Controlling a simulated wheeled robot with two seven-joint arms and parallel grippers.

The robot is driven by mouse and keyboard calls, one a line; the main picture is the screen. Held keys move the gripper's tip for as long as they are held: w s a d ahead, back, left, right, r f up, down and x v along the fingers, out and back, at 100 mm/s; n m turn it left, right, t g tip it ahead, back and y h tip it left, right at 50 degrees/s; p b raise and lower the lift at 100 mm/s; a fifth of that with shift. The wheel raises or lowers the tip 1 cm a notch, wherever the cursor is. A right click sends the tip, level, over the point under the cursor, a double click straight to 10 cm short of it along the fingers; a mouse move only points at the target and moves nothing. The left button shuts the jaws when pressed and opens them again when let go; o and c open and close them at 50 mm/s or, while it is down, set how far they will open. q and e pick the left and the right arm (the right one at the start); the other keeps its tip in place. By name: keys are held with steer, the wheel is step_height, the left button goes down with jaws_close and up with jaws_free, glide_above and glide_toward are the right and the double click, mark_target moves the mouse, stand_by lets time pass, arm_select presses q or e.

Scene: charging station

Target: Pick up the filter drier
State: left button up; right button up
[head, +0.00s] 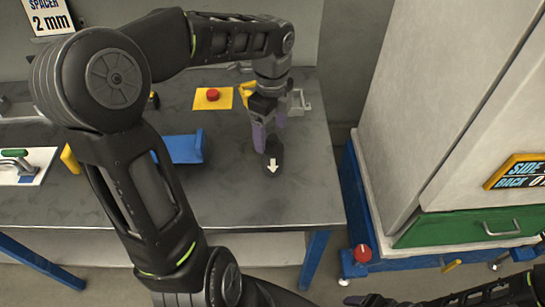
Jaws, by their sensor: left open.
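The filter drier (274,152) is a small dark body with a white down-pointing arrow. It is over the right part of the grey workbench top. My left gripper (269,134) reaches down from above, open, with its purple fingers right at the top end of the drier. One finger appears beside the drier's upper left; I cannot tell whether they touch. My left arm crosses the view and hides part of the bench. My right gripper (368,299) shows only partly at the bottom edge, dark and cut off, so its jaws are unclear.
A yellow plate with a red button (212,96) and a grey bracket (298,102) stand behind the drier. A blue holder (184,149) is to the left. A tall cabinet (440,100) with a green drawer (465,228) stands right of the bench. The bench front is clear.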

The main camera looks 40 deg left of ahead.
mark_target(272, 151)
arm_select(q)
steer(key=shift+f, duration=1.3)
steer(key=f, duration=0.5)
steer(key=shift+s+d+f+p, duration=0.1)
steer(key=shift+s+d+p, duration=0.1)
steer(key=shift+p, duration=0.15)
steer(key=shift+c, duration=0.3)
steer(key=c, duration=1.6)
